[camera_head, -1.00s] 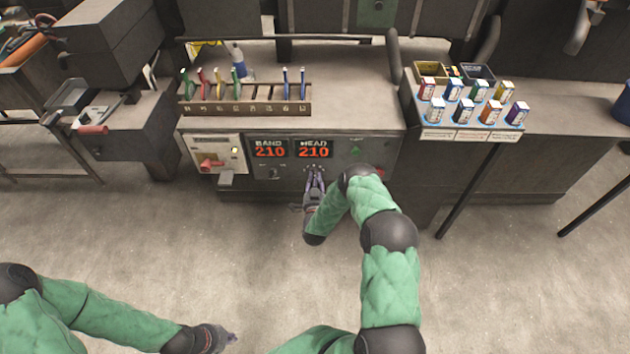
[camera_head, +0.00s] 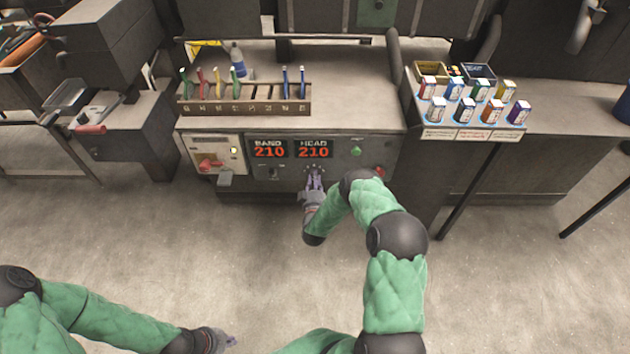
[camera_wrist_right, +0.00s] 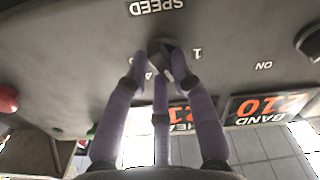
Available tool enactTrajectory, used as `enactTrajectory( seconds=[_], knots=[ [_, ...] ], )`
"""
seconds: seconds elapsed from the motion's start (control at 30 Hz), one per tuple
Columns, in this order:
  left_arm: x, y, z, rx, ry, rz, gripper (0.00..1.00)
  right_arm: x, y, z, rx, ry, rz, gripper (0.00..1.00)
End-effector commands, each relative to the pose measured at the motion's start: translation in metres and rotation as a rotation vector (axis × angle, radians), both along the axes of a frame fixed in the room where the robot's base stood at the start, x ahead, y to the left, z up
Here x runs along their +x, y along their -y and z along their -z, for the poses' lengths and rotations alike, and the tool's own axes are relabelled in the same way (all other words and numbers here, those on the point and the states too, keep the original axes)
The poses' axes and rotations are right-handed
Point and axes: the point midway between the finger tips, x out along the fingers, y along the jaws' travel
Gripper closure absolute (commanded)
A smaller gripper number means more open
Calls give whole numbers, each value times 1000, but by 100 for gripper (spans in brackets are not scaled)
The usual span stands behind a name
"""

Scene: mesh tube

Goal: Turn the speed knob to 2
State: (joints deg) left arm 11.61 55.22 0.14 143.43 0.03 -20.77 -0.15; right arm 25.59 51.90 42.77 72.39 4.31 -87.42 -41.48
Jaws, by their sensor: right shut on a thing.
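The dark speed knob (camera_wrist_right: 160,47) sits on the grey machine panel below an upside-down SPEED label (camera_wrist_right: 157,7) in the right wrist view. My right gripper (camera_wrist_right: 163,62) is shut on the knob, its purple fingers around it. A figure 1 (camera_wrist_right: 198,54) shows beside the knob; another marking is partly hidden by a finger. I cannot read where the knob points. In the head view my right gripper (camera_head: 315,183) reaches the panel below the HEAD display (camera_head: 313,148). My left gripper (camera_head: 229,340) hangs low over the floor, away from the panel; its jaws are too small to judge.
The BAND display (camera_head: 269,148) reads 210, as does HEAD. A green button (camera_head: 356,151) and a red one (camera_wrist_right: 8,98) are on the panel. A red-handled switch (camera_head: 209,163) is at left. A rack of coloured items (camera_head: 245,108) stands on top.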

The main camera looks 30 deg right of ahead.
Motion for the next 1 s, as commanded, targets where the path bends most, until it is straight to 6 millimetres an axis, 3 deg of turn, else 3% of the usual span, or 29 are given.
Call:
enactTrajectory(
  seconds=[0.4,1.0],
  knots=[
    [0,0,3,0,0,0,100,1,-1,-1,-205,-126,0,100],
    [0,0,3,0,0,0,100,1,-1,-2,-251,-153,0,100]
  ],
)
